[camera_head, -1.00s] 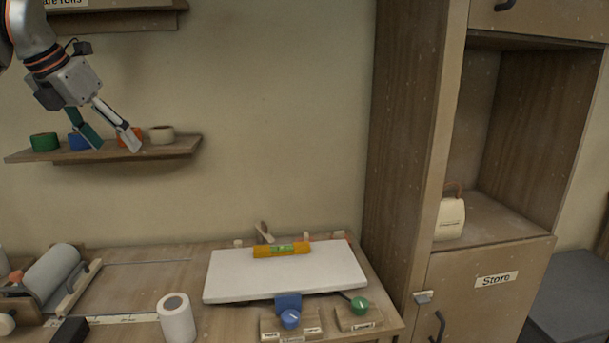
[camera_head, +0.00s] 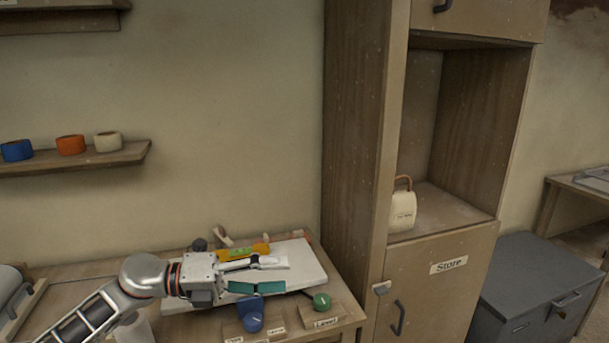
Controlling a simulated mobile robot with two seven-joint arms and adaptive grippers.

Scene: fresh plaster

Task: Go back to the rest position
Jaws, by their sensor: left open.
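My left gripper (camera_head: 260,275) reaches in from the lower left in the head view. Its two fingers, one white and one with a green pad, are apart with nothing seen between them. It is over the white board (camera_head: 306,258) on the bench, in front of the yellow-orange spirit level (camera_head: 240,252), which it partly hides. Whether it touches the board or the level I cannot tell. My right gripper is not in view.
Blue, orange and white tape rolls (camera_head: 108,141) sit on the wall shelf (camera_head: 130,153). A tall cabinet (camera_head: 352,150) holds a cream bag-like object (camera_head: 402,211). A grey chest (camera_head: 535,290) stands right.

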